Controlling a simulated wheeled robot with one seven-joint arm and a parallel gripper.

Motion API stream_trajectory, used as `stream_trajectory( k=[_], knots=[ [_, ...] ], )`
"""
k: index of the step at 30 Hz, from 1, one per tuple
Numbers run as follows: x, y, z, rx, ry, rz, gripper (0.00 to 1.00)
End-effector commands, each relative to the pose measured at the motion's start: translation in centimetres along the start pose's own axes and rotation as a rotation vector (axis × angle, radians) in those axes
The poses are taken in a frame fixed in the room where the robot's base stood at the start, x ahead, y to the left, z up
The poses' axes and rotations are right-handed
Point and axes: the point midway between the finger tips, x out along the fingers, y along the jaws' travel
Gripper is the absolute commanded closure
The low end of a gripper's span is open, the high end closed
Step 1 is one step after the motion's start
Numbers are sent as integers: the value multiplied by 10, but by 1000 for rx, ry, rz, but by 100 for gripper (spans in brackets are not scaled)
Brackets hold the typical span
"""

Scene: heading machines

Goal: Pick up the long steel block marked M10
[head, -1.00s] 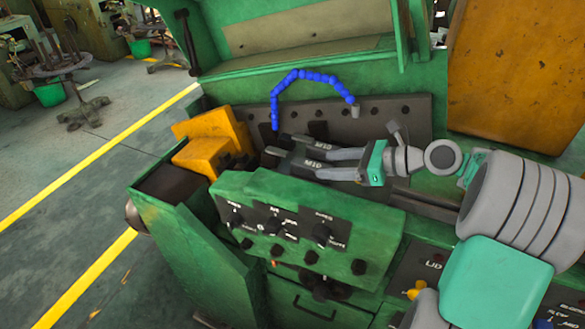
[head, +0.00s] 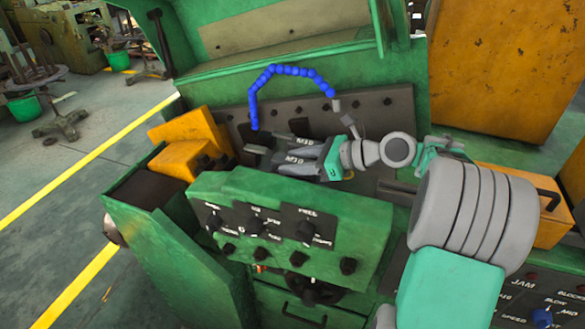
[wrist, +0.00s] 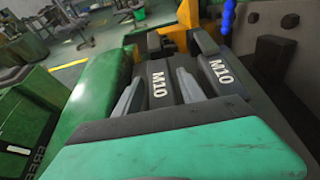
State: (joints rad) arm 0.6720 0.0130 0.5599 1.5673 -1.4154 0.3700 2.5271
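Two dark steel blocks, both marked M10, lie side by side in the machine's recess. The nearer block shows in the head view (head: 296,159) and at the left in the wrist view (wrist: 158,88). The farther block (head: 301,140) is at the right in the wrist view (wrist: 217,73). My gripper (head: 297,163), with grey fingers and a teal body, reaches in from the right. In the wrist view its fingers (wrist: 157,96) lie on both sides of the nearer block, with the farther block outside the right finger. The gripper looks open; finger contact is hard to tell.
A green control panel (head: 288,215) with knobs stands in front of the blocks. A blue segmented hose (head: 290,70) arches behind them. Yellow-orange parts (head: 190,145) sit at the recess's left end. A dark bolted plate (head: 375,108) closes the back.

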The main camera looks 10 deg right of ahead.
Motion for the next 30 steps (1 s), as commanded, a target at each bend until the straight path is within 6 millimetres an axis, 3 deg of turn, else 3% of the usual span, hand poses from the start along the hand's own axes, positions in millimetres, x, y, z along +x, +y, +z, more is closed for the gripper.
stream_trajectory(
  k=[17,30],
  knots=[
    [1,1,0,-1,0,3,100],
    [2,1,0,-1,0,4,100]
  ],
)
